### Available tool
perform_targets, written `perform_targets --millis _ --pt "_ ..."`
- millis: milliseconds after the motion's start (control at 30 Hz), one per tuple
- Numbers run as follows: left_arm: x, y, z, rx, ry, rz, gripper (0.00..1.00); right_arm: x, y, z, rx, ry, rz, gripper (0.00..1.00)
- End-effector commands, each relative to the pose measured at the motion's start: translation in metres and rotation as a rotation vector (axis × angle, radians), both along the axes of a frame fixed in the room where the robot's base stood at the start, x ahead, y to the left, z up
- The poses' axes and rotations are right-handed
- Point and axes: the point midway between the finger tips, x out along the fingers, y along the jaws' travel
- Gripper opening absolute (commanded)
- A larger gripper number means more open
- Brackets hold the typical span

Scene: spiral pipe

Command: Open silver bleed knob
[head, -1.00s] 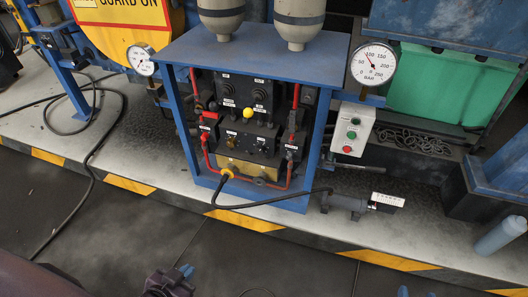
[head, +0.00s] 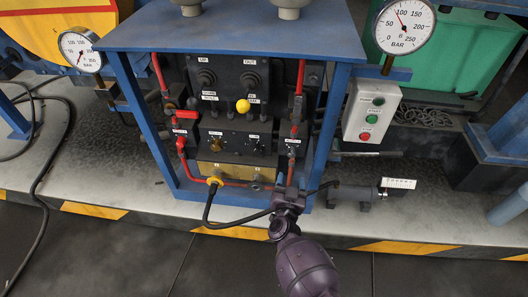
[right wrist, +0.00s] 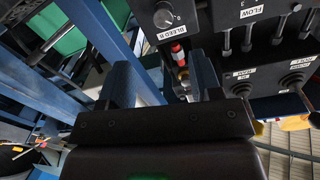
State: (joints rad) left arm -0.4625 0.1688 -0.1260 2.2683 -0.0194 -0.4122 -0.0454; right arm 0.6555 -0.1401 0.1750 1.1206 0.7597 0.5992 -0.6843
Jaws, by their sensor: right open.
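In the head view the lower panel carries a brass knob (head: 216,145) and a greyer knob (head: 256,146), likely the silver one. My right gripper (head: 287,190) is in front of the cabinet's lower right part, below the panel. In the right wrist view its two fingers (right wrist: 162,82) are apart with nothing between them, and the silver knob is beyond their tips. My left gripper is not in view.
The blue cabinet frame (head: 330,130) has a post right of the panel. Red pipes (head: 295,110), a yellow ball knob (head: 243,106) and a black hose (head: 235,222) are close by. A button box (head: 371,112) and gauge (head: 405,27) stand to the right.

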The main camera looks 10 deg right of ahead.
Motion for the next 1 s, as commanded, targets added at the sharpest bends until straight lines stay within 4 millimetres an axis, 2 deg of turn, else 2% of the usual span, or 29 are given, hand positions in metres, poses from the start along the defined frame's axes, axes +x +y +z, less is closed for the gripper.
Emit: perform_targets --millis 267,733,1000 --pt "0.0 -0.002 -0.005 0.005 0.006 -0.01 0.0 0.018 -0.005 -0.004 0.0 0.001 -0.012 0.58" --pt "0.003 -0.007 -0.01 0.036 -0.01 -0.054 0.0 0.085 -0.033 -0.006 0.003 0.004 -0.011 0.58" --pt "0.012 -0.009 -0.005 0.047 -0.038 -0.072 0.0 0.102 -0.04 -0.002 0.002 0.0 -0.011 0.58"
